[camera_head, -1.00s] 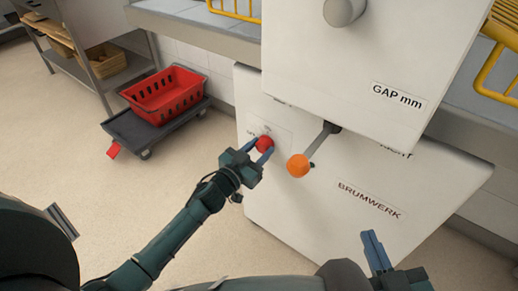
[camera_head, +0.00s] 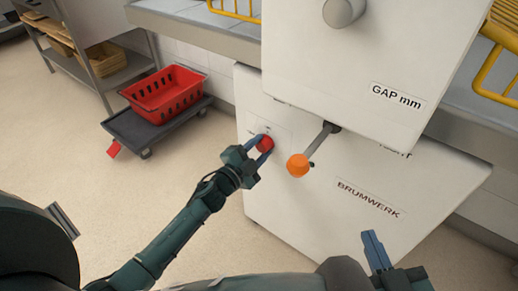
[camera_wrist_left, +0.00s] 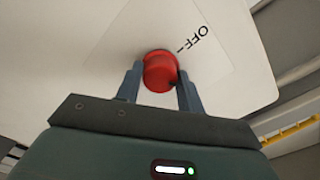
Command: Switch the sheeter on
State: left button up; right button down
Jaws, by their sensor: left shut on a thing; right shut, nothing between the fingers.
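The sheeter (camera_head: 345,185) is a white machine marked "BRUMWERK" and "GAP mm" in the head view. A red knob (camera_head: 265,144) sits on its left front; it also shows in the left wrist view (camera_wrist_left: 160,72), with "OFF" printed beside it. My left gripper (camera_head: 260,148) is shut on the red knob, one finger on each side; its fingers also show in the left wrist view (camera_wrist_left: 158,88). A lever with an orange ball (camera_head: 298,165) juts out to the right of the knob. My right gripper (camera_head: 373,245) is shut and empty in front of the machine.
A red basket (camera_head: 165,92) sits on a dark wheeled dolly (camera_head: 150,128) to the left. A metal rack (camera_head: 95,60) stands behind it. Yellow wire guards (camera_head: 497,60) flank the machine.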

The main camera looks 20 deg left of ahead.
pick_arm(q)
jog(key=m, duration=0.2)
jog(key=shift+m, duration=0.4)
jog(key=shift+m+b, duration=0.55)
jog(key=shift+m, duration=1.25)
pick_arm(e)
jog(key=shift+w+a+r+n+t+y, duration=0.15)
jog(key=shift+n+t+y, duration=0.15)
jog(key=shift+t+y, duration=0.15)
pick_arm(q)
jog(key=o, duration=1)
pick_arm(e)
jog(key=shift+s+f, duration=0.2)
pick_arm(q)
jog(key=p+v, duration=0.1)
jog(key=v, duration=1.2)
jog(key=shift+p, duration=0.3)
pick_arm(e)
jog(key=shift+d+m+g+h, duration=0.2)
jog(key=shift+m+g+h, duration=0.25)
jog(key=shift+g, duration=0.1)
